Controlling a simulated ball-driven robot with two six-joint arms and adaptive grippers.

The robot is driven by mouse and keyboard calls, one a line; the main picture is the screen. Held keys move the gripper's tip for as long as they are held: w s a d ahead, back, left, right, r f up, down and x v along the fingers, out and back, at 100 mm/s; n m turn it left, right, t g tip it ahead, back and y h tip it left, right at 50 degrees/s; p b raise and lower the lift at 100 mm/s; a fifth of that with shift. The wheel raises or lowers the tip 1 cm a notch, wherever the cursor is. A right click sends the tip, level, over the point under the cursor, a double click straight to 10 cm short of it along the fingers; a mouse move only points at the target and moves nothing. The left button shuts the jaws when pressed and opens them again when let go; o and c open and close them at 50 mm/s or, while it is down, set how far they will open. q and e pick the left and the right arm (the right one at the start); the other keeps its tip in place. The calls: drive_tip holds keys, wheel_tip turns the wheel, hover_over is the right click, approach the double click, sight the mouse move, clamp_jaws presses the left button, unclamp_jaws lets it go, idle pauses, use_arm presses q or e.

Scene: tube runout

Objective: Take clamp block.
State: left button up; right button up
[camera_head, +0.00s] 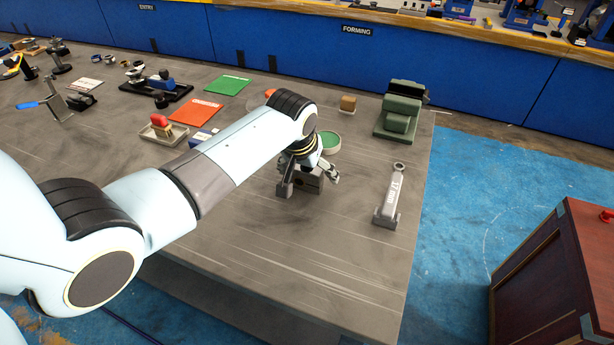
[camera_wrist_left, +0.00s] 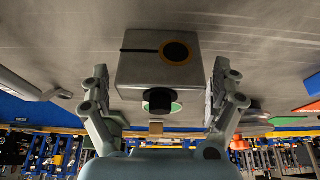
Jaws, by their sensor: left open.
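The clamp block is a grey block (camera_wrist_left: 132,70) with a slit, a dark round hole and a dark knob. In the left wrist view it sits between the two open fingers of my left gripper (camera_wrist_left: 160,100), with gaps to both sides. In the head view the dark block (camera_head: 308,183) stands on the table, partly hidden by my left gripper (camera_head: 309,187), which reaches down around it from above. The fingers look apart from the block. My right gripper is not in view.
A grey tool marked 12 mm (camera_head: 391,195) stands right of the block. A green machine (camera_head: 402,112) and a green round dish (camera_head: 329,141) are behind. Red and green mats (camera_head: 196,112) lie farther left. The table front is clear; its right edge is near.

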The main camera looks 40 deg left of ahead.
use_arm(q)
drive_tip(key=shift+w+f, duration=0.1)
drive_tip(key=shift+f, duration=0.2)
drive_tip(key=shift+r, duration=0.1)
drive_tip(key=c, duration=1.7)
